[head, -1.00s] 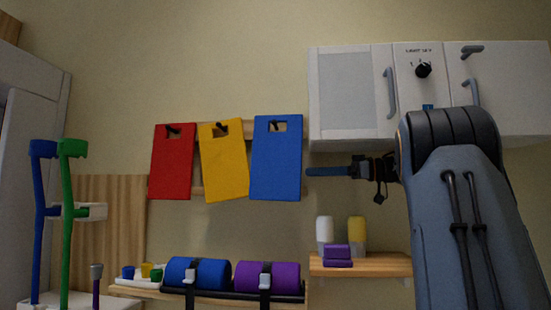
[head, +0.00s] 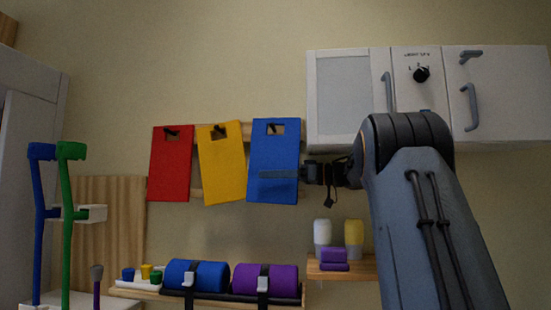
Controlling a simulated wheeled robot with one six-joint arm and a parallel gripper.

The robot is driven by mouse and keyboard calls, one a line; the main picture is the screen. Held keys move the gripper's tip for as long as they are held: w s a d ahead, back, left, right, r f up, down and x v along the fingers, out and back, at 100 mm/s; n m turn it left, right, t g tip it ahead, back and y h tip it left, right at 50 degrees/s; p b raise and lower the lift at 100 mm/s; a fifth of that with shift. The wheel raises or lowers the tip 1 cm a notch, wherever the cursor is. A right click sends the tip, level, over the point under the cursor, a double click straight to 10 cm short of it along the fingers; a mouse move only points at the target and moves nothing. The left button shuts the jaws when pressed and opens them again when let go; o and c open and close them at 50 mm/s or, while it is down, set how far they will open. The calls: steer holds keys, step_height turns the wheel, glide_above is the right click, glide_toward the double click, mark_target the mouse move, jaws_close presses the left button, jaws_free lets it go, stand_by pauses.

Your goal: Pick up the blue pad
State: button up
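The blue pad (head: 272,143) hangs on the wall from a peg through the slot near its top. It is the rightmost of three hanging pads. My gripper (head: 280,174) reaches in from the right at the height of the pad's lower half. Its dark finger overlaps the pad in the picture and covers a strip of it. I see the gripper side-on, so the gap between the fingers does not show. I cannot tell whether it touches the pad.
A yellow pad (head: 222,165) and a red pad (head: 171,165) hang to the left. A white cabinet (head: 340,98) is above my arm. Below are a shelf with purple blocks (head: 334,255) and bottles, and a rack with blue (head: 197,274) and purple rollers (head: 265,279). Crutches (head: 68,215) stand far left.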

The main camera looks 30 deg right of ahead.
jaws_close()
stand_by(0.3)
